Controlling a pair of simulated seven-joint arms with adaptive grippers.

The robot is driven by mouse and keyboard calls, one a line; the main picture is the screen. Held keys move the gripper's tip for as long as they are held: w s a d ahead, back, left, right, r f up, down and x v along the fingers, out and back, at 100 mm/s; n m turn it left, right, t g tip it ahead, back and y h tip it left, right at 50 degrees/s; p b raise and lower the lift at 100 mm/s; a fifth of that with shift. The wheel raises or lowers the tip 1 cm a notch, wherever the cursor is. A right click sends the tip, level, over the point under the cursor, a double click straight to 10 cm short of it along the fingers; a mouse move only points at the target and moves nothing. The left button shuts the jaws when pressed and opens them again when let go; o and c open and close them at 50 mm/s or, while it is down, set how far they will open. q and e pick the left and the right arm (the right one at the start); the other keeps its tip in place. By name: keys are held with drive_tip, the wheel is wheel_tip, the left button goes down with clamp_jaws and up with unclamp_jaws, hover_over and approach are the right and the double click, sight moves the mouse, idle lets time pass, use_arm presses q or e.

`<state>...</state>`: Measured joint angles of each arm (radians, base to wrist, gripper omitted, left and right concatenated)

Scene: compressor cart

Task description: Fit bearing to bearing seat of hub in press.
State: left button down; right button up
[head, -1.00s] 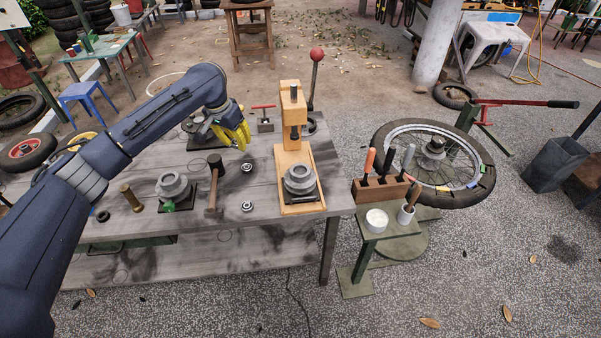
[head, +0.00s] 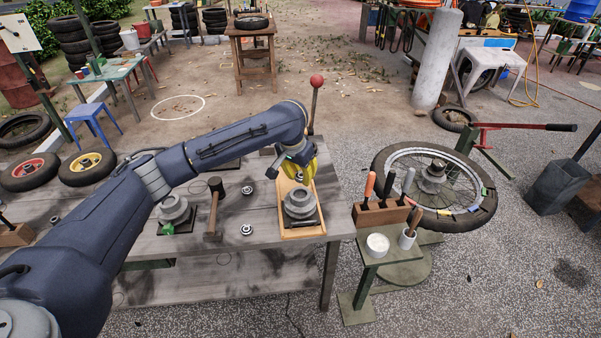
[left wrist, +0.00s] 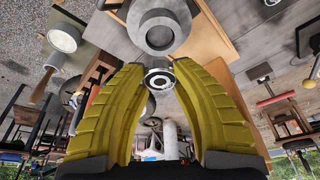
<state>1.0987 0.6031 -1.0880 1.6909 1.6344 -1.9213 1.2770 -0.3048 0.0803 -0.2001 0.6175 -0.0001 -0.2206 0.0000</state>
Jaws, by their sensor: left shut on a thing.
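My left gripper (head: 299,178) has yellow fingers and hangs just above the hub in the press. In the left wrist view its fingertips (left wrist: 159,78) are shut on a small metal bearing (left wrist: 159,79). The grey hub (head: 300,204) sits on a dark plate on the wooden base of the press (head: 302,233). The hub also shows in the left wrist view (left wrist: 160,30), with its round bore open and apart from the bearing. My left arm hides most of the press's upright; its red-knobbed lever (head: 317,82) shows behind. My right gripper is not in view.
Two other bearings lie on the table, one farther back (head: 247,190) and one nearer (head: 246,230). A hammer (head: 214,208) and a second hub (head: 174,210) stand left of them. A tool block (head: 380,214) and a spoked wheel (head: 388,165) are to the right.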

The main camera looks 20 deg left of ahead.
sight(301, 194)
use_arm(q)
drive_tip(key=shift+a+n, duration=0.2)
drive_tip(key=shift+n, duration=0.1)
drive_tip(key=shift+f, duration=2.55)
drive_tip(key=shift+f, duration=0.8)
idle(0.4)
drive_tip(key=c, duration=0.6)
unclamp_jaws()
drive_tip(key=shift+v, duration=3.45)
